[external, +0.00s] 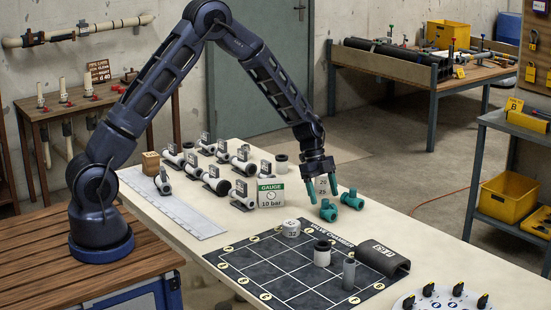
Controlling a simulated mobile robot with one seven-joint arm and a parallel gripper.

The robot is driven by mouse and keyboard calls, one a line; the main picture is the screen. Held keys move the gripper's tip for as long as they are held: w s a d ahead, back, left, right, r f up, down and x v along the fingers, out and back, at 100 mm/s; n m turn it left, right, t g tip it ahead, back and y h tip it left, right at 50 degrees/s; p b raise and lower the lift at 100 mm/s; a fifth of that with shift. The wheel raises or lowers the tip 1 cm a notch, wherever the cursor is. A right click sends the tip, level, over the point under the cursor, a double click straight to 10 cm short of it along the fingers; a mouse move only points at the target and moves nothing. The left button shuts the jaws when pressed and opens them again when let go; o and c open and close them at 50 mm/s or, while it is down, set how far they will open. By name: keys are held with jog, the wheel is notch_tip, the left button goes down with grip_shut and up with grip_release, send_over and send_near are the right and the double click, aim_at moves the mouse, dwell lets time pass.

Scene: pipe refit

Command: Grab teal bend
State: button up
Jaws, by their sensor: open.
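Two small teal fittings stand close together on the pale bench near its far right edge. The left teal fitting (328,210) is short and rounded, and the right teal fitting (352,200) is a little longer with stubby ends. They are too small to tell for certain which is the bend. My gripper (325,197) points down with its teal fingers apart, just above and behind the left fitting. Nothing shows between the fingers. I cannot tell whether a finger touches the left fitting.
A card numbered 20 and 25 (322,186) stands right behind the fingers. A gauge box (271,193) and rows of white pipe pieces are to the left. In front lies the dark valve chamber grid (262,268) with a white cap (291,228), cylinders and a black half-pipe (381,260).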

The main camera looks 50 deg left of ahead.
aim_at(327, 205)
jog(key=shift+x, duration=2.5)
jog(key=shift+w+a, duration=0.1)
jog(key=c, duration=1.1)
jog(key=shift+o, duration=0.2)
